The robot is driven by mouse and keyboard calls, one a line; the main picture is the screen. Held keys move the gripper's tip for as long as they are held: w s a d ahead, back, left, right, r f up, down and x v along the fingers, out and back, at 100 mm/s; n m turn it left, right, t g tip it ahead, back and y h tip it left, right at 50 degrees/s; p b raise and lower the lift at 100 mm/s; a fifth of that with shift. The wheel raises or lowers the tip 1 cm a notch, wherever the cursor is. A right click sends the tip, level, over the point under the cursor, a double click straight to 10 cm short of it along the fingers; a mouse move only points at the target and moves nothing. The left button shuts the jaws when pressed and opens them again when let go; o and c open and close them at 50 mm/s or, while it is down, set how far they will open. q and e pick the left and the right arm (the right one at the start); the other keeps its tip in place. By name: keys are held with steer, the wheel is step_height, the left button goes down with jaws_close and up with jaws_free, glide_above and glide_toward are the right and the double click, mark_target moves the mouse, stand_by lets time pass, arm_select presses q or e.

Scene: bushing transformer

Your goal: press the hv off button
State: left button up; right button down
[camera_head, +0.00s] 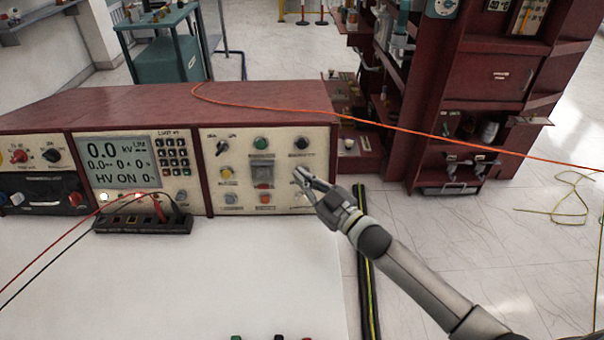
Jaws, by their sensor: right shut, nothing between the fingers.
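The red control console (265,100) stands along the back of the white table. Its right panel (240,170) carries a black rotary knob, a green button (261,143), a black knob, a yellow button (227,173), a red-framed switch (263,175) and an orange button (265,198). The labels are too small to read, so I cannot tell which is hv off. The display (121,162) reads "HV ON". My right gripper (298,174) is shut and empty at the panel's right side, covering part of it. I cannot tell if it touches. My left gripper is not in view.
A black socket strip (142,219) with red and black leads sits in front of the display. An orange cable (420,129) crosses over the console to the right. A red cabinet (490,85) stands behind right. The white tabletop (200,280) is mostly clear.

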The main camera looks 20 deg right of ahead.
stand_by(0.4)
steer(key=shift+w+d+f, duration=0.1)
steer(key=shift+w, duration=0.3)
steer(key=shift+w+d+f+b, duration=0.1)
steer(key=shift+w+d+b, duration=0.05)
steer(key=shift+w+b, duration=0.25)
stand_by(0.6)
stand_by(0.4)
steer(key=shift+s+a+r+p, duration=0.1)
steer(key=shift+s+a+p, duration=0.05)
steer(key=shift+s+p, duration=0.25)
steer(key=shift+s+a+r+p, duration=0.1)
steer(key=shift+s+p, duration=0.25)
steer(key=shift+s, duration=0.05)
